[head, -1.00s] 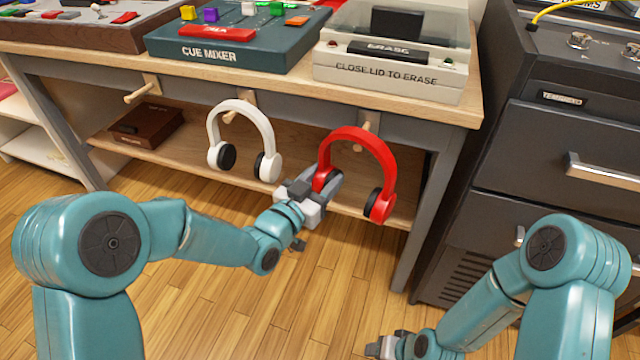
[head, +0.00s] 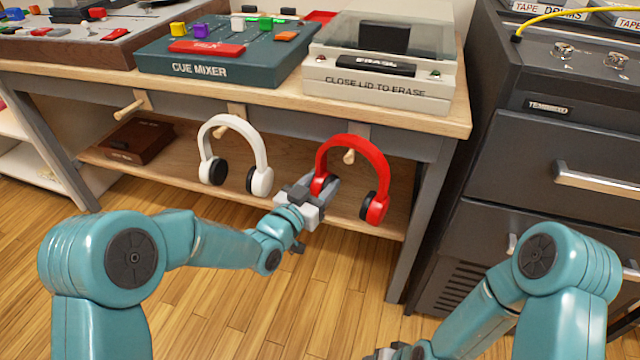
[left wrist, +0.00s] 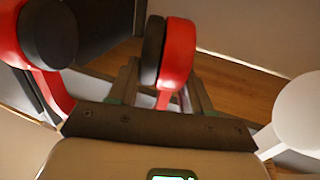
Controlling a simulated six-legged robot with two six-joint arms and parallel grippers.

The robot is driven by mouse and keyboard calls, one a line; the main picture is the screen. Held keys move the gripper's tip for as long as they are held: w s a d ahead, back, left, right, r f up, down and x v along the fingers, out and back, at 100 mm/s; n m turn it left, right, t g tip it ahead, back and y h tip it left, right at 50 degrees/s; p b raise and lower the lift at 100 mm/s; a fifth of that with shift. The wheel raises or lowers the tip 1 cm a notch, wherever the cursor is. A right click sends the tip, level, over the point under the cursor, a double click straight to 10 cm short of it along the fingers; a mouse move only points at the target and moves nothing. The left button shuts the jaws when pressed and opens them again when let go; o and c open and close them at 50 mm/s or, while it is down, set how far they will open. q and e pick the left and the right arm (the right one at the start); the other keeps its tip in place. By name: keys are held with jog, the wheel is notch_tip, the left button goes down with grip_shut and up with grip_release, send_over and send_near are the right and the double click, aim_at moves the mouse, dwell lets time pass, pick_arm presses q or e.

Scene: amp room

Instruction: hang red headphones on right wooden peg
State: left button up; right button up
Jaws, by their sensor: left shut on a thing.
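The red headphones (head: 377,160) are upright below the tabletop edge at the right peg. My left gripper (head: 322,186) is shut on their left ear cup. In the left wrist view that red cup (left wrist: 179,52) with its black pad sits between the fingers (left wrist: 165,88), and the other cup (left wrist: 20,40) is at the left. The right wooden peg (head: 349,157) shows its tip inside the arch, just below the band. The band hides part of the peg; I cannot tell whether they touch. My right gripper (head: 384,353) is mostly cut off at the bottom edge.
White headphones (head: 258,150) hang at the middle peg, close left of my left gripper. The left peg (head: 130,108) is bare. A brown box (head: 138,141) lies on the lower shelf (head: 196,182). A dark cabinet (head: 545,150) stands right of the desk.

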dwell(0.3)
pick_arm(q)
jog(key=o, duration=1.4)
